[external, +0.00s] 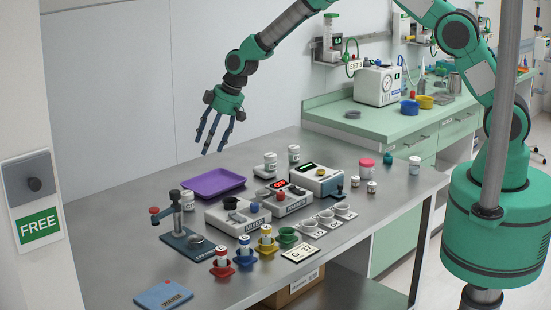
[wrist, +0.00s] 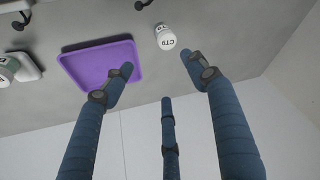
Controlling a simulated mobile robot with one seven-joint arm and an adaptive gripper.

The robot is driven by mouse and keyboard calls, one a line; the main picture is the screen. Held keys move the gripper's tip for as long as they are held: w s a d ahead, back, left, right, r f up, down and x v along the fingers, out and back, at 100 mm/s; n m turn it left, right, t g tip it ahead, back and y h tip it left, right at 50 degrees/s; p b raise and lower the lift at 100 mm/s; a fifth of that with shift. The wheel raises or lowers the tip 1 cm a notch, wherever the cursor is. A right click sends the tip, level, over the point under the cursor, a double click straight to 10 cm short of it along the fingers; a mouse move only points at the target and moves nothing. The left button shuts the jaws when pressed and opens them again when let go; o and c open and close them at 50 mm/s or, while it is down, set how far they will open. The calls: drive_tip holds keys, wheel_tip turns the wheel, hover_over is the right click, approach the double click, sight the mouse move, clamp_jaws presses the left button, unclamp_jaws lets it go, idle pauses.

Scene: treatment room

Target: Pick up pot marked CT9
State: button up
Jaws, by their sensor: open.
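The pot marked CT9 (wrist: 165,38) is a small white pot with dark lettering, seen near the top middle of the wrist view, right of the purple tray (wrist: 104,62). In the external view, a white pot (external: 186,198) left of the tray (external: 214,176) appears to be the same one; its marking is too small to read there. My gripper (external: 212,143) has three blue fingers, spread open and empty, hanging above the table's far side. In the wrist view my gripper (wrist: 162,75) has the pot beyond its fingertips, apart from them.
A small press (external: 180,228) stands just in front of the pot. Other white pots (external: 270,162) stand right of the tray. Several machines, including a mixer (external: 238,214), and coloured cups (external: 266,242) fill the table's middle. The wall runs behind the table.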

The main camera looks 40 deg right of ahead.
approach(189, 193)
wheel_tip(189, 193, up, 2)
drive_tip(key=shift+d+n, duration=0.1)
drive_tip(key=shift+n, duration=0.2)
drive_tip(key=shift+f, duration=0.1)
drive_tip(key=shift+x, duration=4.15)
drive_tip(key=shift+f+p, duration=0.2)
drive_tip(key=shift+p, duration=0.1)
drive_tip(key=shift+x, duration=2.4)
drive_tip(key=shift+s+f, duration=0.1)
drive_tip(key=c, duration=1.1)
